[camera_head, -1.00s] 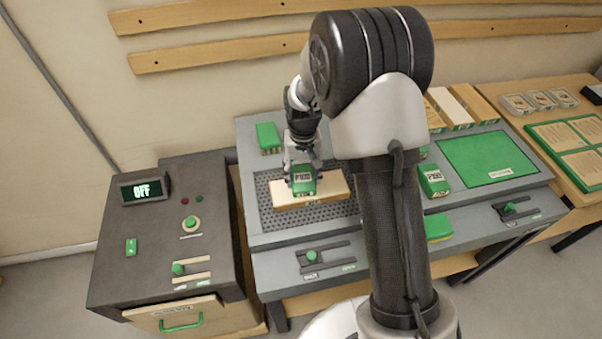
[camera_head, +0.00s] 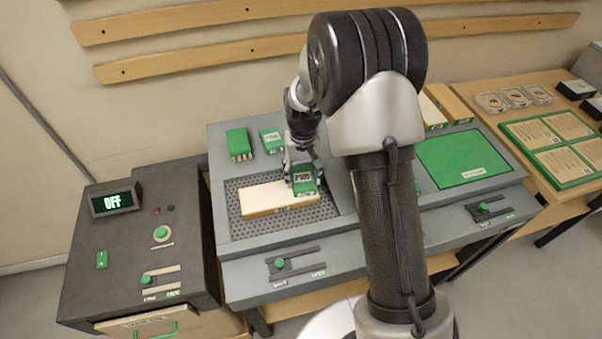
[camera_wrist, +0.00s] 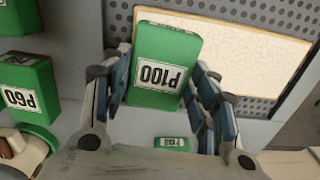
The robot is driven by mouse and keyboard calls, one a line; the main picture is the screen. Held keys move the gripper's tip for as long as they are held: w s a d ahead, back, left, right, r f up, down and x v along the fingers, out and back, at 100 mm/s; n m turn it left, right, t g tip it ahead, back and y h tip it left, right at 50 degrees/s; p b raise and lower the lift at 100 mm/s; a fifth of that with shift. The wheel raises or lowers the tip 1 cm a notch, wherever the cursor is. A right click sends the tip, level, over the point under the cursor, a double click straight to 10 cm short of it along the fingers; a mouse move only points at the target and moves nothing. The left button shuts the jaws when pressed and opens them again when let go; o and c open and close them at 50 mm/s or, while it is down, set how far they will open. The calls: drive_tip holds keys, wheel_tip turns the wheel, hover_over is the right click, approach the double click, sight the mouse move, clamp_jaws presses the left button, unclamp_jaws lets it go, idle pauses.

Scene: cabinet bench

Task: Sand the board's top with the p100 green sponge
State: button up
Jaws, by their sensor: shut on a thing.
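The green P100 sponge (camera_wrist: 163,58) is held between the fingers of my gripper (camera_wrist: 160,95), its label facing the wrist camera. In the head view the sponge (camera_head: 303,180) is at the right end of the pale wooden board (camera_head: 262,197). The board lies on the perforated grey panel (camera_head: 238,228). In the wrist view the board (camera_wrist: 240,60) lies beyond and right of the sponge, whose far end overlaps the board's edge. I cannot tell whether the sponge touches the board's top. My gripper (camera_head: 302,163) is shut on the sponge.
A green P60 block (camera_wrist: 28,92) sits left of my gripper in the wrist view. Green blocks (camera_head: 238,144) and (camera_head: 271,140) stand behind the panel. A control box (camera_head: 115,260) with an OFF display (camera_head: 115,199) is at left. A green mat (camera_head: 463,158) is at right.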

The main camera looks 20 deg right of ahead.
drive_tip(key=shift+d, duration=0.45)
wheel_tip(320, 180, up, 8)
drive_tip(key=p, duration=0.5)
drive_tip(key=shift+p, duration=0.3)
